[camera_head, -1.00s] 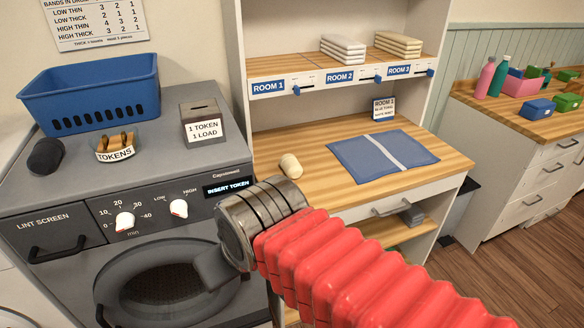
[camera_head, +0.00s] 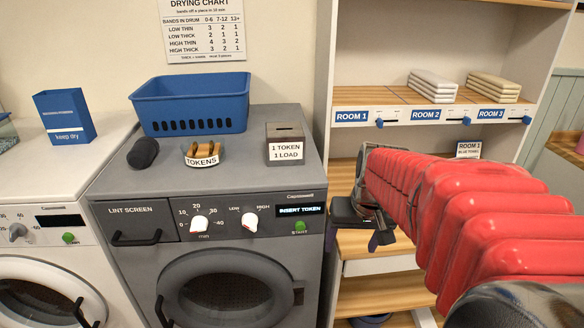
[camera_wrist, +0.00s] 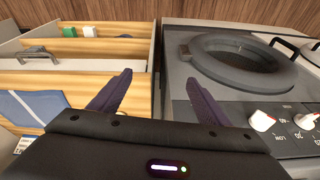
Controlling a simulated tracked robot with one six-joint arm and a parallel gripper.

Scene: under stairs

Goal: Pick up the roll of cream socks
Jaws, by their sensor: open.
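The roll of cream socks does not show in either current view. It lay on the wooden counter of the shelf unit in the earlier head view, and my red-sleeved arm now covers most of that area. My gripper (camera_head: 365,225) is over the front of the counter, close to the dryer's right side. In the wrist view my gripper (camera_wrist: 158,88) has its two dark purple fingers spread wide, with nothing between them. The wooden counter (camera_wrist: 75,80) is at left in that view and the grey dryer (camera_wrist: 240,95) at right.
A dark roll (camera_head: 143,153), a tokens holder (camera_head: 203,152), a token box (camera_head: 286,143) and a blue basket (camera_head: 191,106) stand on the dryer. Folded towels (camera_head: 433,85) lie on the upper shelf. A blue towel (camera_wrist: 36,106) lies on the counter.

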